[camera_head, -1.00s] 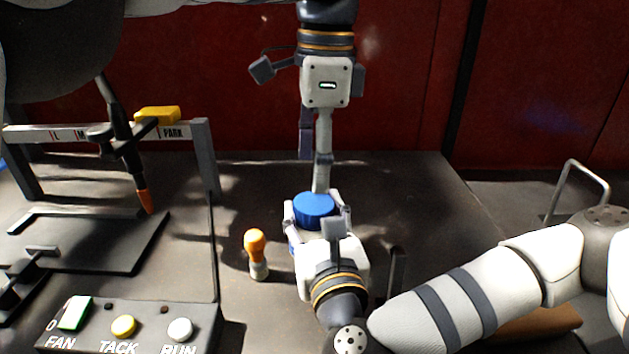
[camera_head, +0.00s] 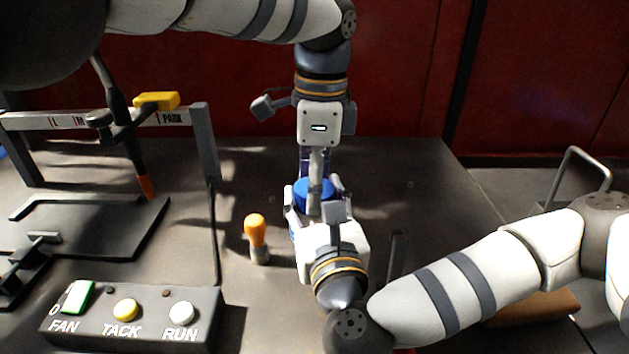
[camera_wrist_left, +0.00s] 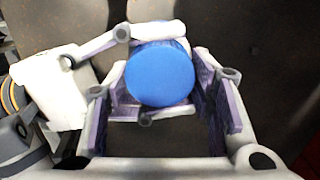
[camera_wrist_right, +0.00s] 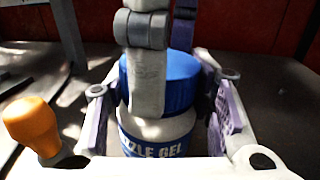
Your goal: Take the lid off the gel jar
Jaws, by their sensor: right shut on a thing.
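My right gripper (camera_head: 316,208) is shut on the jar's body from the near side, below the lid. My left gripper (camera_head: 316,186) comes down from above. Its fingers are apart, one on the near side of the lid and one on the far side. I cannot tell whether they touch it. The near finger hides part of the lid in the right wrist view.
An orange-topped peg-like thing (camera_head: 256,238) stands close left of the jar. A control box (camera_head: 140,318) with FAN, TACK and RUN buttons is at the front left. A grey frame (camera_head: 206,150) with a tool on it stands at left. The table right of the jar is mostly clear.

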